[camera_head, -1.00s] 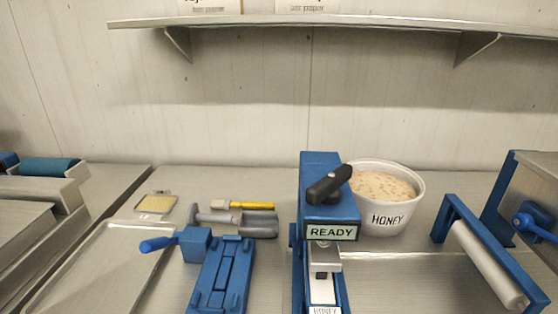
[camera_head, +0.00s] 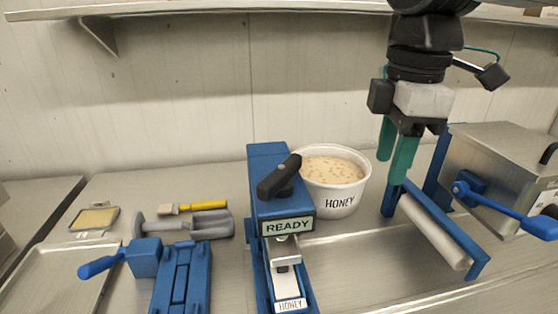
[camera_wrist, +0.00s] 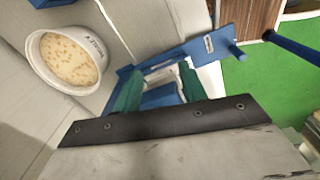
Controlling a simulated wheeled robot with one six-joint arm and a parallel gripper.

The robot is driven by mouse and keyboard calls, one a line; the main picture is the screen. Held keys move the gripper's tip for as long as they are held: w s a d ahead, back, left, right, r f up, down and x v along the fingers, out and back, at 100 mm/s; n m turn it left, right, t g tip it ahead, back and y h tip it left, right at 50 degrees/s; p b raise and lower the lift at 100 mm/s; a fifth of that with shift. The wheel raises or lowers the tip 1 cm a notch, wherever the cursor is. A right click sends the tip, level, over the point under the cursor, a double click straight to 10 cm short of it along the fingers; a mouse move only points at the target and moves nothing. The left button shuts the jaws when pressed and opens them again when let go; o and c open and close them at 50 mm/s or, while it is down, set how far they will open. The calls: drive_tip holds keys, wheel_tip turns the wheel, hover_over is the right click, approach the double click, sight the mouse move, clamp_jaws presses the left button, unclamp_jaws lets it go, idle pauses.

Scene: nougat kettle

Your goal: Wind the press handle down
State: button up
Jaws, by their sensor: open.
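The blue press (camera_head: 270,205) stands at the middle of the bench in the head view, with a READY sign (camera_head: 288,226) on its front. Its black handle (camera_head: 279,176) lies tilted across the top. A small white piece labelled HONEY (camera_head: 290,305) sits low in the press. My gripper (camera_head: 393,160) has green fingers and hangs to the right of the press, above the blue roller frame, apart from the handle. It is open and empty. In the wrist view its fingers (camera_wrist: 160,90) are spread, with blue metalwork beyond them.
A white HONEY tub (camera_head: 338,203) stands just right of the press, between it and my gripper. The roller frame (camera_head: 440,225) and a steel box with a blue crank (camera_head: 500,208) are at right. A blue jig (camera_head: 180,285) and several tools lie left. A shelf (camera_head: 210,10) runs above.

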sight(280, 169)
drive_tip(key=a+r+n, duration=0.1)
drive_tip(key=a+n, duration=0.3)
drive_tip(key=a, duration=0.1)
drive_tip(key=w+a+r+n, duration=0.1)
drive_tip(key=a+r+n, duration=0.1)
drive_tip(key=a+n, duration=0.2)
drive_tip(key=w+a+r+n, duration=0.1)
drive_tip(key=a+n, duration=0.2)
drive_tip(key=a, duration=0.2)
drive_tip(key=shift+a+r+n+g, duration=0.15)
drive_tip(key=shift+a+n+g, duration=0.15)
drive_tip(key=shift+a+n, duration=0.4)
drive_tip(key=shift+n, duration=0.1)
drive_tip(key=shift+a+f, duration=0.15)
drive_tip(key=shift+f, duration=0.15)
wheel_tip(280, 169, down, 7)
drive_tip(key=shift+c, duration=0.3)
clamp_jaws()
